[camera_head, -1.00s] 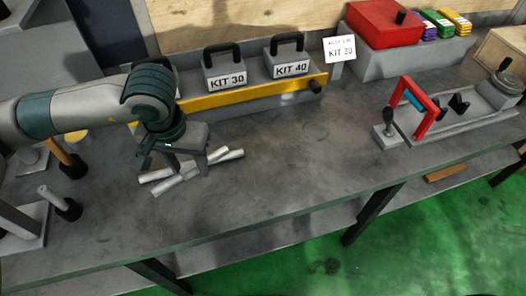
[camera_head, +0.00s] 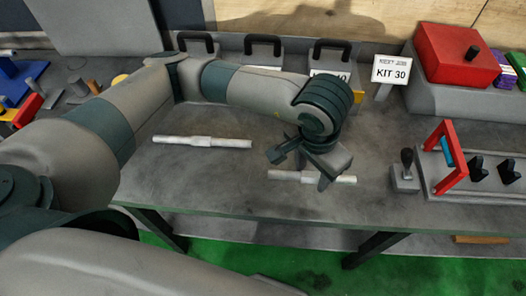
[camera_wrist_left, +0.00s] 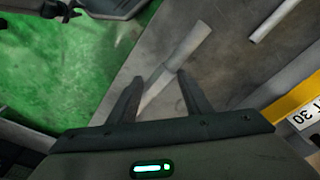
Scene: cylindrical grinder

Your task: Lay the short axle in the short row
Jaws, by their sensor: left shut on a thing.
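My left gripper (camera_head: 319,177) is shut on a pale stepped axle (camera_head: 285,175), held low over the bench towards its front edge. I cannot tell if it touches the bench. In the left wrist view the axle (camera_wrist_left: 183,52) runs out from between the two fingers (camera_wrist_left: 152,100); its near part is hidden. A second pale axle (camera_head: 202,142) lies on the bench to the left and looks slightly longer; an axle also shows at the top of the left wrist view (camera_wrist_left: 273,18). I cannot pick out the short row. My right gripper is not in view.
A card reading KIT 30 (camera_head: 391,70) stands behind. Handled kit blocks (camera_head: 262,47) line the back, partly hidden by my arm. A red box (camera_head: 463,57) is at the back right. A fixture with a red frame (camera_head: 443,160) and black supports (camera_head: 480,168) stands at right.

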